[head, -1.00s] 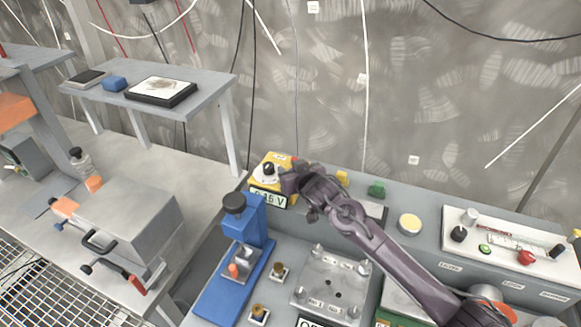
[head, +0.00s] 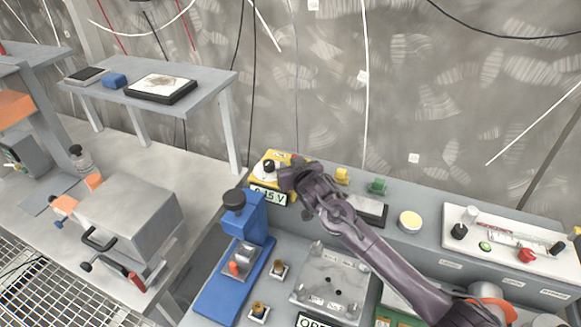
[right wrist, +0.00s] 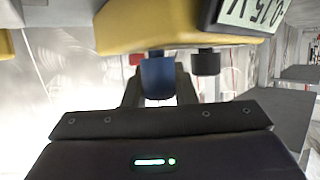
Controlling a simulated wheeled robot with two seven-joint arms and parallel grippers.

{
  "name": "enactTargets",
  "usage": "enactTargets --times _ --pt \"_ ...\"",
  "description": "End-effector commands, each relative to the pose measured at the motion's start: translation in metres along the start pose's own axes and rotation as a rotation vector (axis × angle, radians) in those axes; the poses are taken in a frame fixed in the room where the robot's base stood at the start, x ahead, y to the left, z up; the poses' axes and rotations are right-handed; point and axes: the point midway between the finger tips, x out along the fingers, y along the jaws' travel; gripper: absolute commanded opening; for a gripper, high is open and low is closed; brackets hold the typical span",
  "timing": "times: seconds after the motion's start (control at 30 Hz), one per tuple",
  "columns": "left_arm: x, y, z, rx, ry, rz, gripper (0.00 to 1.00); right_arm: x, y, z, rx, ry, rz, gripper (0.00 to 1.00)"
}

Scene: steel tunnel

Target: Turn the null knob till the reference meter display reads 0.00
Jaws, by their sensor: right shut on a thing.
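The yellow reference meter (head: 291,157) stands at the back left of the grey bench. Its display (head: 268,196) reads 0.15 V, and a round black knob (head: 269,166) sits on its white face. In the right wrist view the meter (right wrist: 170,32) appears upside down, with the display (right wrist: 254,14) at the top right. My right gripper (right wrist: 158,88) is shut on a blue knob (right wrist: 157,76), which I take as the null knob. A black knob (right wrist: 206,62) is just beside it. In the head view my right gripper (head: 287,180) hides the blue knob. My left gripper is not in view.
A blue press-like stand (head: 252,225) is close in front of the meter. Yellow (head: 342,175) and green (head: 377,186) pieces stand to its right, beyond my arm. A white panel with knobs (head: 505,236) is at the far right.

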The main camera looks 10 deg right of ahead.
Motion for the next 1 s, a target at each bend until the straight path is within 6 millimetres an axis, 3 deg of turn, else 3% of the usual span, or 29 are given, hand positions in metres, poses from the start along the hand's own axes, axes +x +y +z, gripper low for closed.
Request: enactTargets --times 0.23,0.6,1.0 --pt "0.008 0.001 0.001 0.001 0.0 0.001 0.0 0.001 0.0 0.002 0.073 -0.002 0.165 0.02" --pt "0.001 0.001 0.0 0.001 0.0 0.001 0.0 -0.002 0.004 0.001 0.186 -0.005 0.444 0.02" --pt "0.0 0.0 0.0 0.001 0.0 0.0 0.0 -0.003 0.009 0.003 0.257 -0.004 0.619 0.02"
